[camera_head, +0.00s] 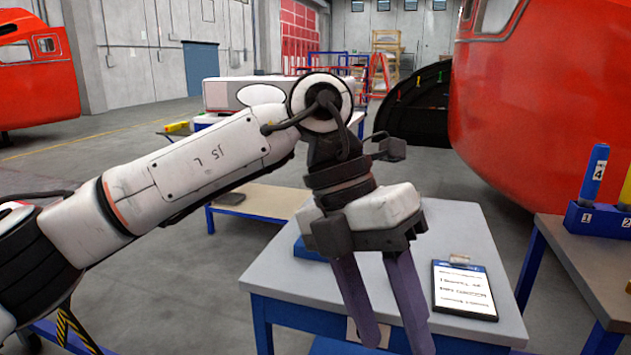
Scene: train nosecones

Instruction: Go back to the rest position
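My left arm reaches in from the left, with its white forearm slanting up to the wrist joint. My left gripper (397,340) hangs from the wrist and points down over the front part of a grey-topped table with blue legs (470,235). Its two long dark purple fingers are spread apart with nothing between them. The fingers hide part of the tabletop, and I cannot tell how far above it they are. My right gripper is not in view.
A clipboard with a written sheet (464,290) lies on the table, right of the fingers. A blue object (309,249) is partly hidden behind the gripper. A right-hand table (590,265) carries a blue numbered holder (598,220). Large red nosecones stand right (545,110) and left (38,75).

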